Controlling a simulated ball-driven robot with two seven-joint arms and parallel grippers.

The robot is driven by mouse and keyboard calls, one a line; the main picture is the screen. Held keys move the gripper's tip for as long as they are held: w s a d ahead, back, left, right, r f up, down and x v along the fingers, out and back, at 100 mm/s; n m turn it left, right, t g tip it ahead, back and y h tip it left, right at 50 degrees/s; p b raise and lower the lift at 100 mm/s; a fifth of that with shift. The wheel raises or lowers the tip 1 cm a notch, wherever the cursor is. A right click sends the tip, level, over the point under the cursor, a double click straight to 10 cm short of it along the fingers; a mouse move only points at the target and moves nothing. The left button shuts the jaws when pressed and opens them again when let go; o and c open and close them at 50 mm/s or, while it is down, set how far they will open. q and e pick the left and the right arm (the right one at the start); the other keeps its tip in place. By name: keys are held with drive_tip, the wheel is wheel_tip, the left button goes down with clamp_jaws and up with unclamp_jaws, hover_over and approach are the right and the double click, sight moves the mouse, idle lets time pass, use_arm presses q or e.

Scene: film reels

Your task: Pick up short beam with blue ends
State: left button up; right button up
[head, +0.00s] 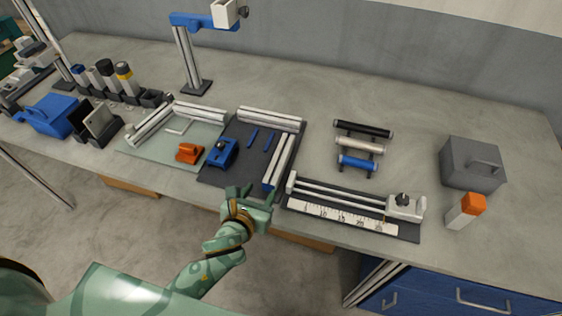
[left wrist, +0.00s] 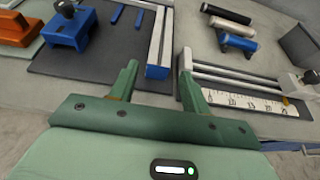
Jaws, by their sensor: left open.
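The short beam with blue ends (head: 281,160) is a pale grooved bar lying on the dark mat (head: 215,178), pointing away from the bench's front edge. Its near blue end (head: 270,185) shows; its far end does not clearly look blue. My left gripper (head: 252,193) is open at the mat's front edge, just short of the beam's near end. In the left wrist view the beam (left wrist: 162,40) lies ahead between the two fingertips (left wrist: 158,69), with nothing held. My right gripper is in neither view.
A blue clamp block (head: 221,153) and two thin blue strips (head: 260,139) lie left of the beam. Another pale beam (head: 270,119) lies behind it. To the right is a rail with a ruler (head: 340,215). A grey box (head: 472,165) stands farther right.

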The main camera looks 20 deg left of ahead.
sight(274, 174)
use_arm(q)
drive_tip(key=b+x, duration=0.1)
drive_tip(key=x, duration=0.5)
drive_tip(key=shift+s+a+f, duration=0.1)
drive_tip(key=shift+a+f, duration=0.05)
drive_tip(key=shift+f, duration=0.05)
drive_tip(key=shift+w+f, duration=0.2)
drive_tip(key=shift+w, duration=0.3)
drive_tip(key=b+x, duration=0.1)
drive_tip(key=x, duration=0.1)
drive_tip(key=b+x, duration=0.1)
drive_tip(key=x, duration=0.2)
drive_tip(key=shift+s+d+f, duration=0.1)
drive_tip(key=shift+d+f, duration=0.1)
drive_tip(key=shift+f, duration=0.2)
drive_tip(key=shift+r, duration=0.1)
drive_tip(key=c, duration=1)
